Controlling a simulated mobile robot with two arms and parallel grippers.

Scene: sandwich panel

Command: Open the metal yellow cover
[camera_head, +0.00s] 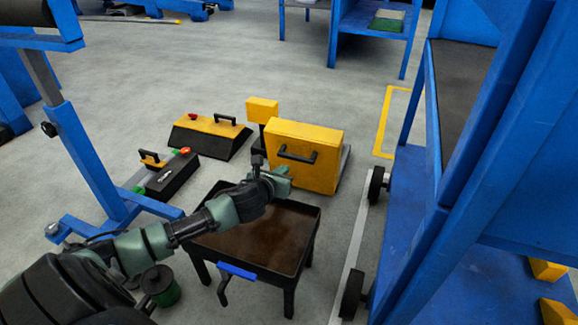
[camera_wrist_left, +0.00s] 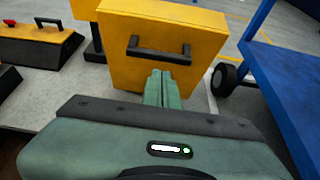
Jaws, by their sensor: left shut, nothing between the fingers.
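The yellow metal cover (camera_head: 318,145) stands upright as a box-like panel with a dark bar handle (camera_head: 296,155) on its front face. In the left wrist view the cover (camera_wrist_left: 185,75) fills the upper middle, with its handle (camera_wrist_left: 158,50) near the top. My right gripper is not in view.
A brown-topped black table (camera_head: 262,245) lies under my left arm. A yellow-topped black box (camera_head: 210,135) and a black control box (camera_head: 168,178) stand to the left. Blue wheeled shelving (camera_head: 410,190) is close on the right. Open grey floor lies behind.

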